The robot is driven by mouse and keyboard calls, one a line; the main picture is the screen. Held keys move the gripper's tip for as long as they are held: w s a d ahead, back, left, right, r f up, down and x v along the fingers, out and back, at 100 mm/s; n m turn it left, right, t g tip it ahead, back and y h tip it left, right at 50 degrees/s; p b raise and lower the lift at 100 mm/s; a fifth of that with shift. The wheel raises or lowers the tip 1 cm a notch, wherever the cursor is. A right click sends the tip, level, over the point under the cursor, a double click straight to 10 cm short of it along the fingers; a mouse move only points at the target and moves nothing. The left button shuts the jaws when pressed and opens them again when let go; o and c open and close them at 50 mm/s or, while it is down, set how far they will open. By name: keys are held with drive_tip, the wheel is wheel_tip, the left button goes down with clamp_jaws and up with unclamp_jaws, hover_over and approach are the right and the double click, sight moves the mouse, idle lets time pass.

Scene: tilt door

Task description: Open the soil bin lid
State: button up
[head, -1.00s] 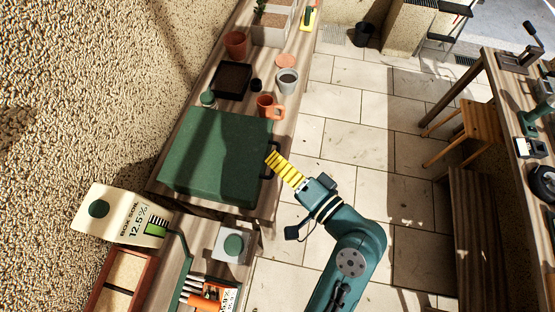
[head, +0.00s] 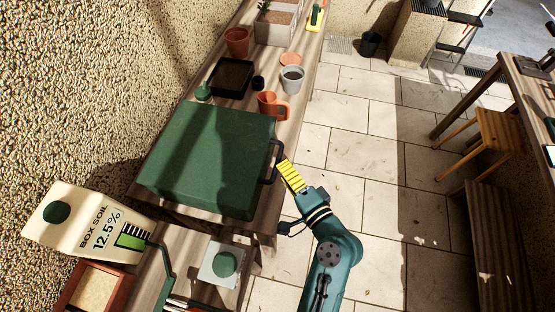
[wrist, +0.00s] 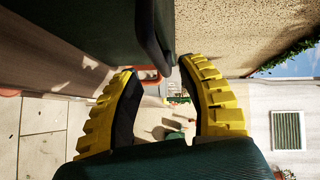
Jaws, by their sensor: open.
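The soil bin is a dark green box with a closed green lid (head: 212,150) on the wooden bench. A dark handle (head: 273,162) sticks out from its right side. My gripper (head: 284,168), with yellow ribbed fingers, is at this handle. In the wrist view my gripper (wrist: 158,78) is open, and the dark handle bar (wrist: 152,38) reaches down between the two fingertips. I cannot tell whether a finger touches it.
A box soil carton (head: 85,225) leans at the left near the wall.

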sight(278, 160)
drive_tip(key=x, duration=0.4)
drive_tip(key=shift+w+a, duration=0.1)
drive_tip(key=shift+w, duration=0.1)
drive_tip(key=shift+c, duration=0.2)
drive_tip(key=shift+s, duration=0.1)
clamp_jaws()
